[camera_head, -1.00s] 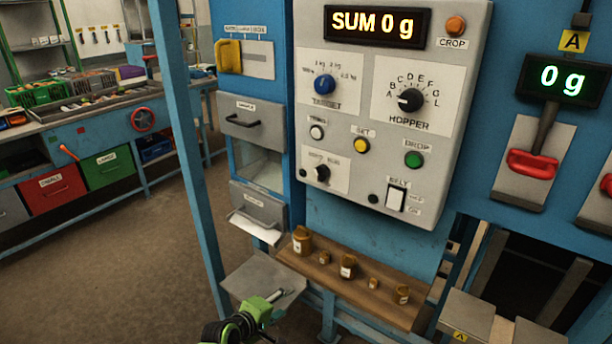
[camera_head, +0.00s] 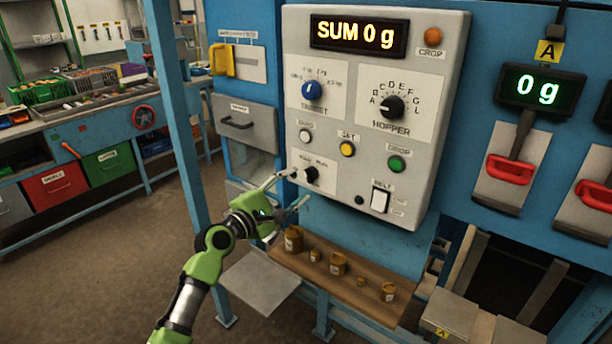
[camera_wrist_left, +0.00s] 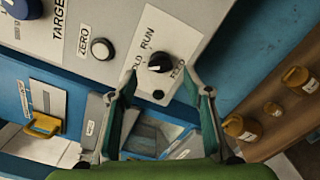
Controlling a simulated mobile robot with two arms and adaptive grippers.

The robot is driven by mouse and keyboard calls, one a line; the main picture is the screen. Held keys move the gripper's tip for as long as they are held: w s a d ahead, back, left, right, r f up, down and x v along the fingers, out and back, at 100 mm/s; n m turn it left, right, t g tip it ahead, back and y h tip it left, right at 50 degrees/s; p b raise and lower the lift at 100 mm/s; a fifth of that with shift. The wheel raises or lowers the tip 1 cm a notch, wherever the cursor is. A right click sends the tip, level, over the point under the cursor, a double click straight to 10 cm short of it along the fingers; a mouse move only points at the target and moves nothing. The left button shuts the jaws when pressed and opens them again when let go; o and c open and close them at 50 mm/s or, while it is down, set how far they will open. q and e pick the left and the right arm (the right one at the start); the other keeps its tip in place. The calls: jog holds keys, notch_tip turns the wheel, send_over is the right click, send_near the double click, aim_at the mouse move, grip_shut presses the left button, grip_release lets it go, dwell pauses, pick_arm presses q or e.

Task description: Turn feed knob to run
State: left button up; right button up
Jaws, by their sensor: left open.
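The feed knob (camera_head: 311,174) is a small black knob on a white plate at the lower left of the grey control panel (camera_head: 262,0). In the left wrist view the feed knob (camera_wrist_left: 160,62) sits ahead of the fingertips, under the words HOLD and RUN. The fingers look apart from the knob. My right gripper is not in view.
A blue target knob (camera_head: 312,90), a black hopper knob (camera_head: 392,106), a white zero button (camera_head: 306,136) and a yellow button (camera_head: 347,149) are close by. A wooden shelf (camera_head: 345,280) with several brown weights lies below the panel.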

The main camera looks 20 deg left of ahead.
aim_at(308, 177)
pick_arm(q)
jog(key=shift+x, duration=2.65)
jog(key=c, duration=1.1)
